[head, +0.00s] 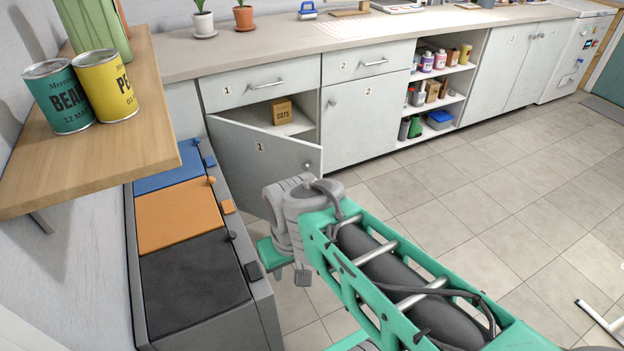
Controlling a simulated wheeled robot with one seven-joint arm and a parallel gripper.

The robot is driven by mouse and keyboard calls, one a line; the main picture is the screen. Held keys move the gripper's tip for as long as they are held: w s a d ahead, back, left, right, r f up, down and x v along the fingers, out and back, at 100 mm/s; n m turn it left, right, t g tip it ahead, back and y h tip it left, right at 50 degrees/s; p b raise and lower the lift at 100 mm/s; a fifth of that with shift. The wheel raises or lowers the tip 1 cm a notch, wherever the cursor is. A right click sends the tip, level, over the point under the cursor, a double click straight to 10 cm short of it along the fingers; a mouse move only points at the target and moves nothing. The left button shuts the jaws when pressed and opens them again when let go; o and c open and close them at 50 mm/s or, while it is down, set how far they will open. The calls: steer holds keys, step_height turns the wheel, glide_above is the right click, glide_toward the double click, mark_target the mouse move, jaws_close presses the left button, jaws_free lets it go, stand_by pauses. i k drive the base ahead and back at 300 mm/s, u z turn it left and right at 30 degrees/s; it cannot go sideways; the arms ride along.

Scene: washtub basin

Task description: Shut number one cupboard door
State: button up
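The number one cupboard door (245,165) is grey-white, marked "1", and stands partly open. It is swung outward, with its free edge towards the right and a round knob (307,166) near that edge. Behind it, the cupboard interior shows a brown oats box (281,111) on a shelf. My gripper (284,268) is low in front of the door in the picture, partly hidden by my own wrist. My wrist covers the door's lower right part. I cannot tell whether the gripper touches the door, or whether its fingers are open or shut.
A bin unit with blue, orange and black lids (180,217) stands left of my arm, near the door's hinge side. A wooden shelf (130,155) with cans juts out above it. Drawer one (258,84) and cupboard door two (357,125) are shut.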

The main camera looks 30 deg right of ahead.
mark_target(251, 159)
steer(key=z, duration=0.05)
steer(key=k, duration=0.1)
steer(key=z, duration=1.65)
steer(key=i, duration=1.1)
steer(key=u, duration=4.25)
